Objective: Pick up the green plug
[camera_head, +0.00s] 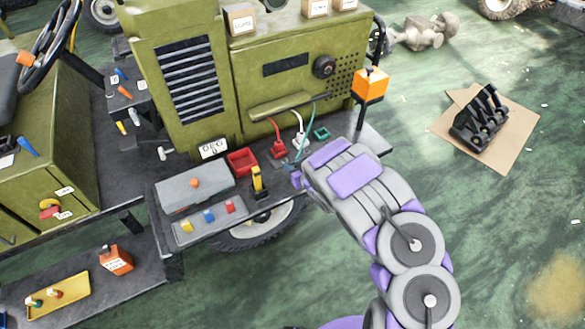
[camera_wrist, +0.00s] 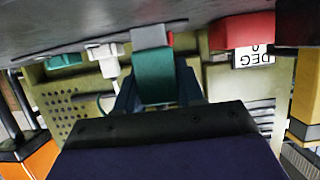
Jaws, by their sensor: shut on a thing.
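The green plug (camera_wrist: 153,78) is a teal block with a grey end, between the fingers of my gripper (camera_wrist: 155,95) in the wrist view. My gripper is shut on it. In the head view, my gripper (camera_head: 293,171) is at the front edge of the dark shelf, and the plug itself is mostly hidden there. A teal cable (camera_head: 305,137) runs from the green machine down towards my gripper. A teal socket piece (camera_head: 321,133) lies on the shelf behind; it also shows in the wrist view (camera_wrist: 62,61).
A red plug and base (camera_head: 278,150), a white one (camera_head: 300,139) and a red tray (camera_head: 242,161) are close by on the shelf. A yellow-black lever (camera_head: 259,181) and grey case (camera_head: 194,187) stand left. An orange box (camera_head: 370,84) is at the right corner.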

